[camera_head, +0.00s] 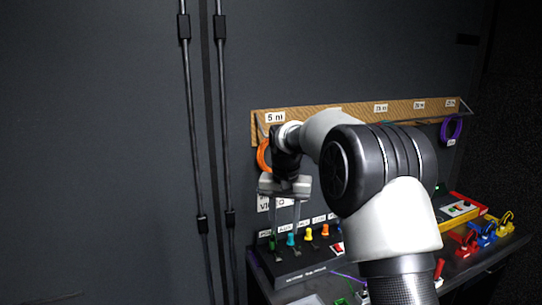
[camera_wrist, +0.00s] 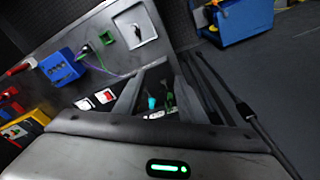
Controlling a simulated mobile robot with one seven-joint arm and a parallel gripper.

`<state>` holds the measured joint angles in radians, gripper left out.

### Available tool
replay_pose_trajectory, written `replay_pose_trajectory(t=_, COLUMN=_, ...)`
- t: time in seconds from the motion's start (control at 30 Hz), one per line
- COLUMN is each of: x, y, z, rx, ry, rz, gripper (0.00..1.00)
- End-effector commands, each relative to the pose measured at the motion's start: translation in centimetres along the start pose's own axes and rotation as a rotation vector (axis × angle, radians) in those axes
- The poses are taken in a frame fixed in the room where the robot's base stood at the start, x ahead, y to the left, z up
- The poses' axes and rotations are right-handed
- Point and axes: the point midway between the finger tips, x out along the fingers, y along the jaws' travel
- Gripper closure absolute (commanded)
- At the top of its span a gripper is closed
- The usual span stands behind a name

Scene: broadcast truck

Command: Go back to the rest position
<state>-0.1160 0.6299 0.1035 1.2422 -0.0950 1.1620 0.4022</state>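My gripper (camera_head: 285,230) points down over the left end of the black connector panel (camera_head: 302,270) at the bench. Its two fingers stand apart, with nothing seen held between them. In the wrist view my gripper (camera_wrist: 169,68) frames a teal plug (camera_wrist: 152,102) and a green plug (camera_wrist: 169,100) beyond the fingers. In the head view the teal plug (camera_head: 291,240) and the green plug (camera_head: 272,243) stand in the panel just below the fingertips. Whether a finger touches a plug cannot be told. My arm is stretched forward over the bench and hides its middle.
A wooden cable board (camera_head: 345,110) hangs behind my arm, with an orange cable (camera_head: 263,156) and a purple cable (camera_head: 451,128). Yellow and orange plugs stand to the right in the panel. Red, blue and yellow devices (camera_head: 485,234) sit at the bench's right. Floor is open on the left.

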Motion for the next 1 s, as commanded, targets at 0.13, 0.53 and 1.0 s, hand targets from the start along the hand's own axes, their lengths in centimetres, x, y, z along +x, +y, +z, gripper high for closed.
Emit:
replay_pose_trajectory(t=0.13, x=-7.2, y=3.0, z=3.6, rx=-0.035, ry=0.068, rz=-0.008, gripper=0.63)
replay_pose_trajectory(t=0.53, x=-17.6, y=11.7, z=19.3, rx=-0.118, ry=0.249, rz=-0.021, gripper=0.63)
replay_pose_trajectory(t=1.0, x=-15.7, y=16.0, z=31.5, rx=-0.168, ry=0.376, rz=-0.036, gripper=0.63)
